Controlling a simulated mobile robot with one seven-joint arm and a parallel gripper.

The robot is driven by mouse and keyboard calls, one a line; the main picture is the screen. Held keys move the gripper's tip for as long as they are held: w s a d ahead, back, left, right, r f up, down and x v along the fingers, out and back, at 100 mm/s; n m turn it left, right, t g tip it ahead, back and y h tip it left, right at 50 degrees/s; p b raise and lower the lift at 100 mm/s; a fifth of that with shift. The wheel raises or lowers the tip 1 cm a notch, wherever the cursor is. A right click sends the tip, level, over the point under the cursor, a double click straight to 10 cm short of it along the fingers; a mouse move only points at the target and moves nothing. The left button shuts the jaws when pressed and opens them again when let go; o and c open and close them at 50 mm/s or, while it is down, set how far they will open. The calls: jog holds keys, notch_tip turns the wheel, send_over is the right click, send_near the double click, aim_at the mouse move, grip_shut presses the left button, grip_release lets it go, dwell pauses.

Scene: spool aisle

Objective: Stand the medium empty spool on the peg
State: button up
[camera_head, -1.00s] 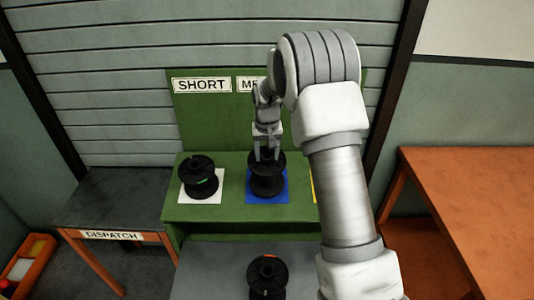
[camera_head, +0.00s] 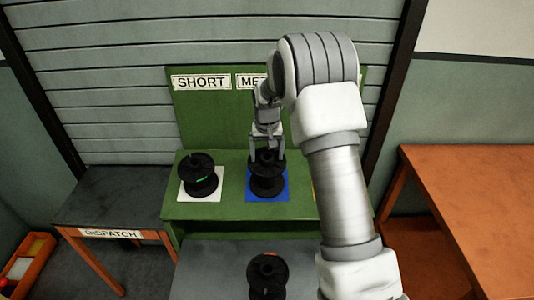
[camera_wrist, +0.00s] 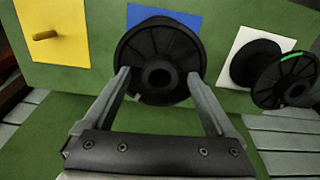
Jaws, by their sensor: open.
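A black spool (camera_head: 267,184) stands upright on the blue square (camera_head: 283,195) under the sign that starts "ME"; its hub is bare. It also shows in the wrist view (camera_wrist: 146,48), where its hub hole faces the camera. Any peg under it is hidden. My gripper (camera_head: 267,153) is open above this spool, pointing down. In the wrist view the two fingertips (camera_wrist: 158,76) are spread to either side of the hub, over the top flange. I cannot tell whether they touch it.
A black spool with a green mark (camera_head: 200,176) stands on the white square (camera_head: 215,194). The yellow square (camera_wrist: 72,40) holds a bare peg (camera_wrist: 45,35). Another spool with a red mark (camera_head: 268,276) is on the grey surface in front. The dispatch table (camera_head: 110,205) is clear.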

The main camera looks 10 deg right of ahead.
jog(key=shift+r, duration=0.1)
jog(key=s+r, duration=0.3)
jog(key=r, duration=1.4)
jog(key=shift+a, duration=0.25)
